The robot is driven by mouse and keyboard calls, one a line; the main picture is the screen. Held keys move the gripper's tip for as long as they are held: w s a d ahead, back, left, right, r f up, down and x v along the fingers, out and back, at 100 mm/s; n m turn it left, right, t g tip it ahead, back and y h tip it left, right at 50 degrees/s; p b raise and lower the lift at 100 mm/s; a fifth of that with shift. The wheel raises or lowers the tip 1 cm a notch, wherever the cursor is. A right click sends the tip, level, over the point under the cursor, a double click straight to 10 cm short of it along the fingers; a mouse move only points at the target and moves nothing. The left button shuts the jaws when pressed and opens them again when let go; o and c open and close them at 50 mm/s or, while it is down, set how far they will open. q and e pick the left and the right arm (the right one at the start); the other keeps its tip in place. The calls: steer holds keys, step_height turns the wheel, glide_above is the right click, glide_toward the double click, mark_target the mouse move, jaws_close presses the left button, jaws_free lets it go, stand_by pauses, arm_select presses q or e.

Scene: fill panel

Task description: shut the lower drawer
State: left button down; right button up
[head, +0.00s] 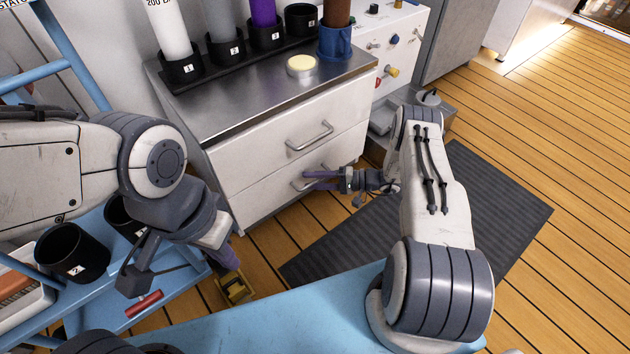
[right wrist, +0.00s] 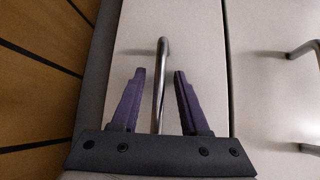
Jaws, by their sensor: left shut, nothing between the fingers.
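The lower drawer (head: 262,198) is the bottom white front of a metal-topped cabinet. Its bar handle (head: 300,184) is partly hidden by my right gripper (head: 318,180). In the right wrist view my right gripper (right wrist: 160,95) is open, with its purple fingers on either side of the lower handle (right wrist: 160,75) and visible gaps to it. In the head view the lower front looks about level with the upper drawer (head: 290,138); I cannot tell a small gap. My left gripper (head: 228,256) is shut and empty, pointing down left of the cabinet.
A blue rack with a black cup (head: 72,252) is at the left. A dark mat (head: 500,200) lies right of the cabinet, on the wooden floor.

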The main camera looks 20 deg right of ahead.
steer(key=p+v, duration=0.3)
steer(key=v, duration=0.7)
steer(key=shift+s+d, duration=0.15)
